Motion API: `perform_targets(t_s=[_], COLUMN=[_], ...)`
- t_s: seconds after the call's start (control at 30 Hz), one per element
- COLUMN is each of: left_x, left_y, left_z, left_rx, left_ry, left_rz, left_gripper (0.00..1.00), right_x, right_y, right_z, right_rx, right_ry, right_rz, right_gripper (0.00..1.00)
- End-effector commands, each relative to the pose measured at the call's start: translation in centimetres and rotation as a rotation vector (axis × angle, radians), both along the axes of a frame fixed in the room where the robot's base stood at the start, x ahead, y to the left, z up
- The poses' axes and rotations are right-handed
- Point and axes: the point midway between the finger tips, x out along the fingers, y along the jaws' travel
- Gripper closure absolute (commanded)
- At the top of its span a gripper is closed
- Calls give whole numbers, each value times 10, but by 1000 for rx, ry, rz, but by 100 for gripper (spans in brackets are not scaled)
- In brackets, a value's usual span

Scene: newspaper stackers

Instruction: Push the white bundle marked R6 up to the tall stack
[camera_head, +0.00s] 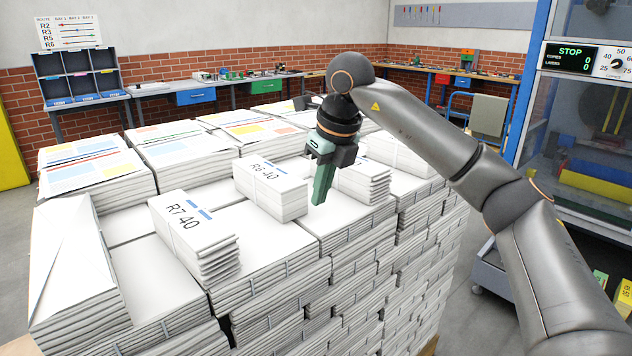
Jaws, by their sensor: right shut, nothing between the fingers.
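The white bundle marked R6 (278,203) lies on top of the large pile of newspaper bundles (345,290), near its middle. My right gripper (319,200) points down just right of the R6 bundle, shut and empty, with green fingers. I cannot tell whether the fingers touch the bundle. Taller stacks with coloured sheets on top (95,180) stand at the back left of the pile. I cannot tell which one is the tall stack. My left gripper is not in view.
A bundle marked R7 (190,240) lies front left of R6. Another white bundle (365,182) lies right of my fingers. A folded white stack (70,270) rises at the left edge. Flat bundle tops lie bare between them. A machine (590,130) stands at the right.

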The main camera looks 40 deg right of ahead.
Motion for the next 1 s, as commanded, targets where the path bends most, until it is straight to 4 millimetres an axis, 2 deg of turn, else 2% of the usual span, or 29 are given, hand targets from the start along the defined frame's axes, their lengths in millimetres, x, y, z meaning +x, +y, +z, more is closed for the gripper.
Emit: perform_targets(t_s=[0.03, 0.27, 0.4, 0.6, 1.0], left_x=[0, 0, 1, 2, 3], left_y=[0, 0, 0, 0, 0], left_z=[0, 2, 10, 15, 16], left_rx=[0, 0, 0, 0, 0], left_ry=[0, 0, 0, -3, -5], left_rz=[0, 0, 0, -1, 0], left_gripper=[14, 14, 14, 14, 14], right_x=[2, 17, 37, 53, 57], right_y=[0, 2, 4, 6, 5], right_z=[-13, -61, -56, -57, -58], right_rx=[-1, 0, 3, 2, 2], right_ry=[6, 5, -1, 0, -1], right_rz=[0, 2, 2, 3, 3], right_gripper=[100, 100, 100, 100, 100])
